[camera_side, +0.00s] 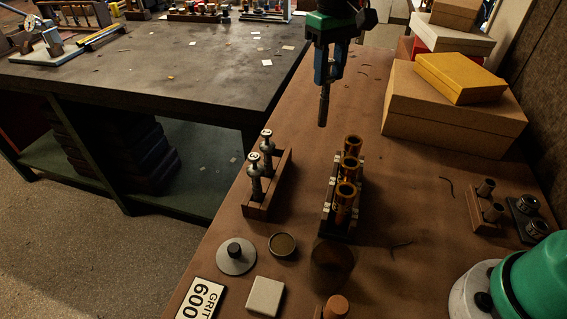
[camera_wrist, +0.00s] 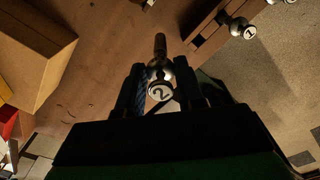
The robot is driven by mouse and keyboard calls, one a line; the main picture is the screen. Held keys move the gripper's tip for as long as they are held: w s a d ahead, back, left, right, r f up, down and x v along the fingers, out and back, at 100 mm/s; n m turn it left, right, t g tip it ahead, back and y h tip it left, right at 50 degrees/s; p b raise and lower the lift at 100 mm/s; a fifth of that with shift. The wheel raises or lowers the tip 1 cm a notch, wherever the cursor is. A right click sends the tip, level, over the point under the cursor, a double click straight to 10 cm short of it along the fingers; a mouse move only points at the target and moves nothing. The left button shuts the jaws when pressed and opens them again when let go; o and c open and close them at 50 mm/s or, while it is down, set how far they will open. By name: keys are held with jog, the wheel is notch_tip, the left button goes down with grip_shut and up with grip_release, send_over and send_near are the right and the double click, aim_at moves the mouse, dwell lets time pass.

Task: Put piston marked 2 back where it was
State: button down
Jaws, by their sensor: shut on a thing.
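My gripper (camera_side: 325,80) is shut on the piston marked 2 (camera_side: 323,106) and holds it upright, high above the brown bench. In the wrist view the piston's white cap with the 2 (camera_wrist: 160,91) shows between the fingers. Below it, a wooden rack (camera_side: 282,180) holds two other pistons upright (camera_side: 267,142) (camera_side: 254,172); one reads 1 (camera_wrist: 249,33) in the wrist view. To the right of the rack, a valve block with open brass tubes (camera_side: 345,191) stands on the bench, below my gripper. The tubes' insides are too dark to read.
Cardboard boxes (camera_side: 450,115) stand at the back right. A small stand with metal cylinders (camera_side: 482,208) and a green-topped machine (camera_side: 535,280) are at right. A round tin (camera_side: 282,245), a grit 600 card (camera_side: 202,299) and a pale block (camera_side: 266,296) lie in front.

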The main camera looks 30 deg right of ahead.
jog(key=w+a+n, duration=0.1)
jog(key=w+a, duration=0.2)
jog(key=a, duration=0.4)
notch_tip(320, 180, down, 9)
jog(key=shift+w, duration=0.2)
jog(key=shift+a, duration=0.1)
jog(key=c, duration=0.5)
grip_release()
jog(key=shift+c, duration=0.2)
